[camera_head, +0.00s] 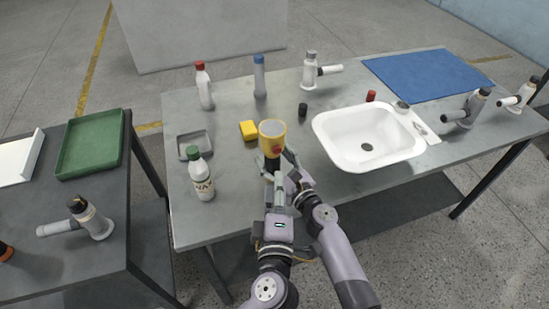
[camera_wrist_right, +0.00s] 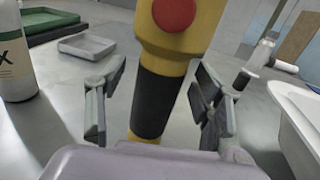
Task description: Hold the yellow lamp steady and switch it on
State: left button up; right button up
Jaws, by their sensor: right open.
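The yellow lamp (camera_head: 271,130) stands upright near the front edge of the grey table, with its wide head up. Its red button (camera_head: 277,149) faces me; the button also shows large in the right wrist view (camera_wrist_right: 174,12). My right gripper (camera_wrist_right: 158,105) is open, with its fingers on either side of the lamp's black grip (camera_wrist_right: 157,100) and gaps on both sides. My left gripper (camera_head: 279,186) is just in front of the lamp, close beside the right arm. The arms overlap there, so its fingers are hard to make out. The lamp's foot is hidden in the head view.
A green-capped bottle (camera_head: 201,178), a grey tray (camera_head: 195,145) and a yellow block (camera_head: 248,131) stand left of the lamp. A white sink (camera_head: 330,141) is close on the right. A black cap (camera_head: 303,109) lies behind. A blue mat (camera_head: 425,75) lies far right.

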jog(key=shift+c, duration=0.5)
pick_arm(q)
jog(key=shift+c, duration=0.3)
pick_arm(e)
jog(key=c, duration=1.3)
pick_arm(q)
grip_shut()
dwell(1.6)
